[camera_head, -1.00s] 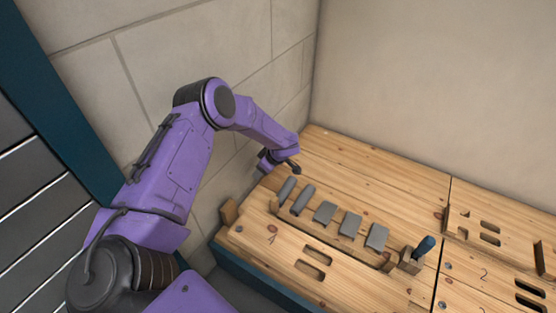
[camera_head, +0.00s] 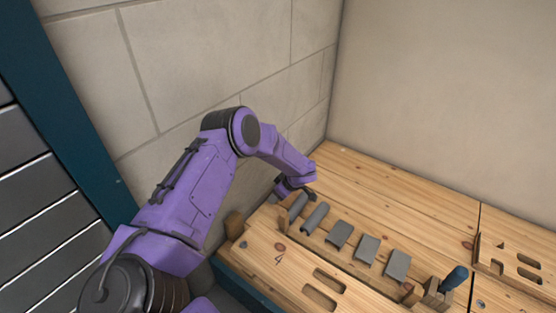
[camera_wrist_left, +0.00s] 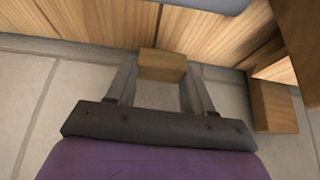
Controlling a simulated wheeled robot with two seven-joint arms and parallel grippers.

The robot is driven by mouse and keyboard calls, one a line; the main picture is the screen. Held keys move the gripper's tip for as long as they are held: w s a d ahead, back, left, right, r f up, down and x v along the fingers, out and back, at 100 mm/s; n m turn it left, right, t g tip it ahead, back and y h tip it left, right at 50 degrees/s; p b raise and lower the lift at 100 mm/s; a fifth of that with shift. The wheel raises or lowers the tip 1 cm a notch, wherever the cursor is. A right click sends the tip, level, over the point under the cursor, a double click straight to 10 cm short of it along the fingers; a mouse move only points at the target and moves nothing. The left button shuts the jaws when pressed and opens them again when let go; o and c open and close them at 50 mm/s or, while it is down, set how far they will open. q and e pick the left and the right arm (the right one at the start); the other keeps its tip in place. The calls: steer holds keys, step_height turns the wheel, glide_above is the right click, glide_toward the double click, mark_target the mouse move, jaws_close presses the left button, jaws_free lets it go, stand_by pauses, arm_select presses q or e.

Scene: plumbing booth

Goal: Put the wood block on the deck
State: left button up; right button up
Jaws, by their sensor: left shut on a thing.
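My left gripper (camera_head: 306,195) is at the far left end of the wooden deck (camera_head: 375,185), just beyond the grey cylinders. In the left wrist view its two fingers are shut on a small wood block (camera_wrist_left: 162,65), which sits between the fingertips. That block is hidden or too small to tell in the head view. In the wrist view the block is close to the planked wooden side, with grey tile around the fingers; I cannot tell if it touches the wood. My right gripper is not in view.
A blue-handled tool (camera_head: 453,278) stands at the right end. Another wooden piece (camera_wrist_left: 274,106) is right of the fingers. The back planks are bare.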

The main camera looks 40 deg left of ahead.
arm_select(q)
steer(key=shift+p, duration=0.4)
steer(key=shift+f, duration=0.2)
stand_by(0.3)
steer(key=shift+f+b, duration=0.85)
steer(key=shift+f, duration=0.25)
steer(key=shift+f+b, duration=0.3)
steer(key=shift+f, duration=0.15)
steer(key=shift+f, duration=0.35)
steer(key=o, duration=1.1)
steer(key=shift+f+b, duration=0.1)
steer(key=shift+b, duration=0.2)
